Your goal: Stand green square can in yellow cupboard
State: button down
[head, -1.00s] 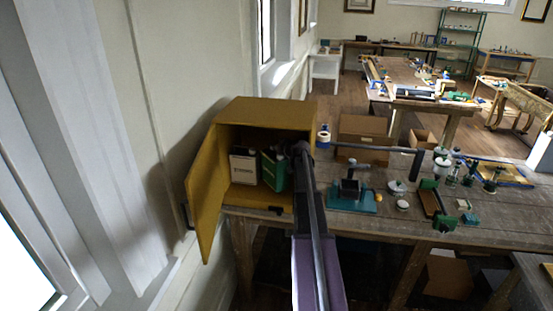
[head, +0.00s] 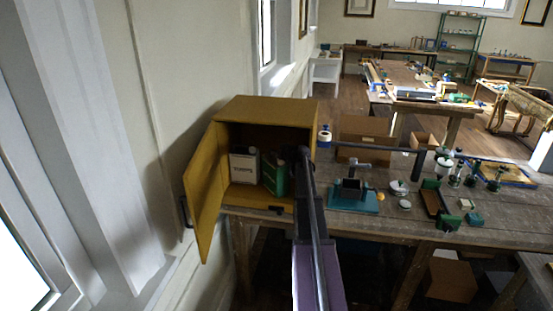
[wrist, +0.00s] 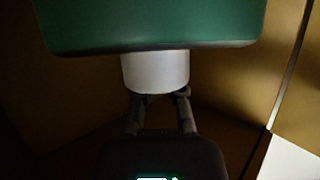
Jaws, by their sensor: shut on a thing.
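The yellow cupboard (head: 208,190) stands on the left end of the bench with its door swung open to the left. My gripper's fingers are shut on that cap. In the head view my arm hides the gripper and the cupboard's right side. I cannot tell whether the can touches the cupboard floor.
The white can stands close on the left within the cupboard. A teal-based device (head: 353,197) and a cardboard box (head: 365,140) are on the bench to the right of my arm. Small jars and tools cover the bench further right.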

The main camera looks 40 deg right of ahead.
jog(key=shift+d+f, duration=0.15)
jog(key=shift+f, duration=0.05)
jog(key=shift+s, duration=0.1)
jog(key=c, duration=0.7)
grip_release()
jog(key=shift+s, duration=0.1)
jog(key=p+v, duration=0.4)
jog(key=v, duration=0.7)
jog(key=shift+s+r, duration=0.15)
jog(key=shift+s, duration=0.2)
